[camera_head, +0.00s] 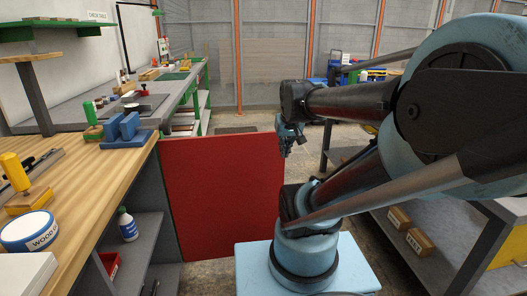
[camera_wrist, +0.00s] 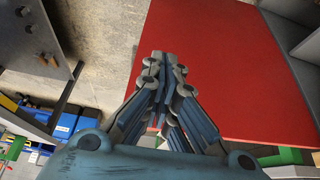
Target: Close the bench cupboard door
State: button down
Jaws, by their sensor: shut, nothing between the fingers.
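The red cupboard door (camera_head: 222,198) stands swung open from the end of the wooden bench, in the middle of the head view. The cupboard (camera_head: 137,240) under the bench shows its shelves to the left of the door. My gripper (camera_head: 291,147) is shut and empty, near the door's upper right corner in the head view. In the wrist view, my gripper (camera_wrist: 164,60) lies across the left edge of the red door (camera_wrist: 225,70). I cannot tell whether the fingers touch the door.
A white bottle (camera_head: 128,224) and a red bin (camera_head: 109,264) sit on the cupboard shelves. The wooden bench top (camera_head: 90,190) holds blue and yellow tools. A grey bench (camera_head: 440,240) with wooden blocks stands at the right.

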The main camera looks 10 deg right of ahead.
jog(key=w+r, duration=0.5)
jog(key=w, duration=0.3)
jog(key=g, duration=0.5)
send_over(263, 149)
jog(key=w+d, duration=0.3)
jog(key=w, duration=0.1)
jog(key=f, duration=0.1)
jog(key=w+a+f+g, duration=0.2)
jog(key=w+f, duration=0.3)
jog(key=w, duration=0.2)
jog(key=shift+n+g, duration=0.3)
jog(key=shift+g, duration=0.1)
jog(key=shift+s+f, duration=0.95)
jog(key=shift+f, duration=0.75)
jog(key=shift+s+f, duration=0.9)
jog(key=shift+f, duration=0.85)
jog(key=shift+s+f, duration=0.95)
jog(key=shift+f, duration=0.75)
